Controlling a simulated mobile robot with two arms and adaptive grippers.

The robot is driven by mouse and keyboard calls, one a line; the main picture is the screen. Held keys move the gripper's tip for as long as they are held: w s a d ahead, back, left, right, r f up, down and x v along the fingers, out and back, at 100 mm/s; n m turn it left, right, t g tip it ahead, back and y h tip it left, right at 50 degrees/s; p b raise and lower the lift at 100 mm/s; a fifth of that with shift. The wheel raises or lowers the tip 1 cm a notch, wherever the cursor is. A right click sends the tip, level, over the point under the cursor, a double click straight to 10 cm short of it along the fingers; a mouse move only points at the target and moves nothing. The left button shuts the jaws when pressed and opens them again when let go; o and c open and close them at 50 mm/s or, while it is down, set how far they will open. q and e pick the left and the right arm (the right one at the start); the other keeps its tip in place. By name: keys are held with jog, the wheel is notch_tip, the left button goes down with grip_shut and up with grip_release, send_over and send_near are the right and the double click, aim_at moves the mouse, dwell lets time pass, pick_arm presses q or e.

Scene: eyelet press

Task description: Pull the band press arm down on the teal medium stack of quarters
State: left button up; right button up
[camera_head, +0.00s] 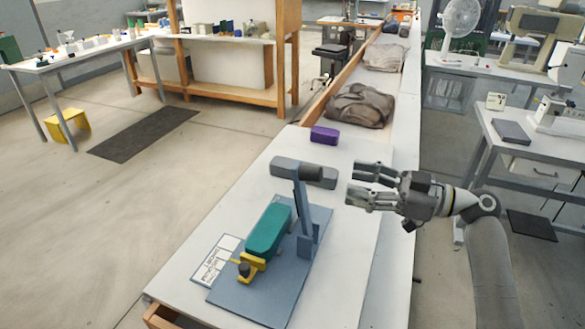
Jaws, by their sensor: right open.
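The teal stack (268,232) is a long block lying on the blue-grey base plate (258,299) of the press. The grey-blue press arm (303,207) stands raised at the right of the stack, its top in front of a grey block. A yellow clamp (253,264) with a dark knob (244,269) sits at the near end of the stack. My right gripper (354,185) is open and empty, pointing left, to the right of the press arm and apart from it in the picture. My left gripper is out of view.
A printed card (214,261) lies left of the plate. Folded grey cloths (358,106) lie farther back. The white tabletop (347,262) right of the plate is clear.

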aim_at(321, 174)
jog(key=x, duration=0.1)
jog(key=p+x, duration=0.2)
jog(key=x, duration=0.1)
jog(key=shift+a+r, duration=0.15)
jog(key=shift+r, duration=0.15)
jog(key=p+x, duration=0.1)
jog(key=x, duration=0.3)
jog(key=shift+a+f+p, duration=0.15)
jog(key=shift+p, duration=0.2)
jog(key=shift+w+a+f, duration=0.1)
jog(key=shift+w+a, duration=0.05)
jog(key=shift+a, duration=0.35)
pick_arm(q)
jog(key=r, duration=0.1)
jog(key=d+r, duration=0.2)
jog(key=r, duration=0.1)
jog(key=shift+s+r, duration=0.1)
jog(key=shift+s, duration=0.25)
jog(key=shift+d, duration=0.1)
pick_arm(e)
jog(key=c, duration=0.6)
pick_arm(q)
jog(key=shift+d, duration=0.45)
pick_arm(e)
grip_shut()
